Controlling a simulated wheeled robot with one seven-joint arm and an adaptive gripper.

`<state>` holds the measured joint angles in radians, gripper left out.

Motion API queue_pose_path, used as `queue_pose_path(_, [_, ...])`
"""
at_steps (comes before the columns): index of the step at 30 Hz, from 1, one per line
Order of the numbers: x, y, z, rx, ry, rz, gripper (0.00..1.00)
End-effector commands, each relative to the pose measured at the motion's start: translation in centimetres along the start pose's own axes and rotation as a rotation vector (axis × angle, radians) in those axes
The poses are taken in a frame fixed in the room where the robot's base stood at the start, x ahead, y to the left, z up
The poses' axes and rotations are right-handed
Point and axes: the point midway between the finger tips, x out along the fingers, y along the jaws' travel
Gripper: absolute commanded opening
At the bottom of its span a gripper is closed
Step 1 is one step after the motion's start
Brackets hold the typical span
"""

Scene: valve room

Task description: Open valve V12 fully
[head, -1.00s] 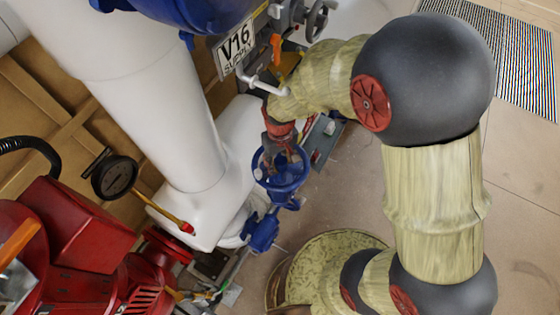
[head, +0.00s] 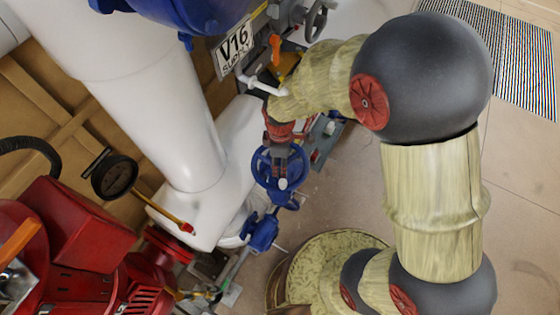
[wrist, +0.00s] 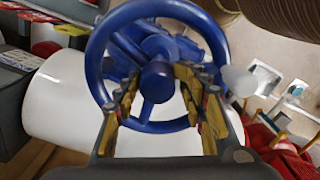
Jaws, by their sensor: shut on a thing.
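A blue handwheel (head: 260,178) on a blue valve body (head: 262,234) is at the middle of the head view. No V12 label is readable on it. My gripper (head: 279,168) reaches down over the wheel. In the wrist view the handwheel (wrist: 98,48) fills the upper middle, with its round hub (wrist: 157,82) between the two yellow-padded fingers of my gripper (wrist: 158,78). The fingers are shut on the handwheel at its centre; their exact contact points are partly hidden.
A "V16 SUPPLY" sign (head: 236,46) hangs above, near a grey handwheel (head: 316,18) and an orange lever (head: 276,47). Open floor lies right.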

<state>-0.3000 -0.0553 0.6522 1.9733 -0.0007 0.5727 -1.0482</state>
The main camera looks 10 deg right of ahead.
Motion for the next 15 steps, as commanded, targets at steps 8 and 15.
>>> queue_pose_path(8, [0.68,-0.39,0.34,-0.331,-0.006,-0.01,0.12])
queue_pose_path(15, [0.66,-0.36,0.28,-0.448,-0.004,-0.009,0.12])
